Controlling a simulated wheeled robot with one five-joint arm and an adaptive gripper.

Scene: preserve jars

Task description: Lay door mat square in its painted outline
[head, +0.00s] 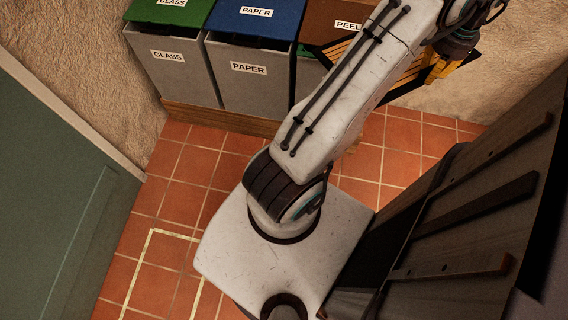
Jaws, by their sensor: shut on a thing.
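My gripper (440,68), with yellow fingers, is at the upper right in the head view, beyond my arm. It is shut on a tan and dark striped, dark-edged flat thing that looks like the door mat (342,48). The mat is held up in front of the bins, and my arm hides its middle. The painted outline (175,234) is a pale line on the floor at the lower left. Bare tiles show inside its visible part; my base hides some of it, and the frame edge cuts it off.
Bins stand along the back wall: a green-lidded glass bin (180,75), a blue-lidded paper bin (250,80) and a brown-lidded one (335,18) partly hidden. A green door (60,190) is at the left. Tiled floor (200,170) is clear between the bins and my base.

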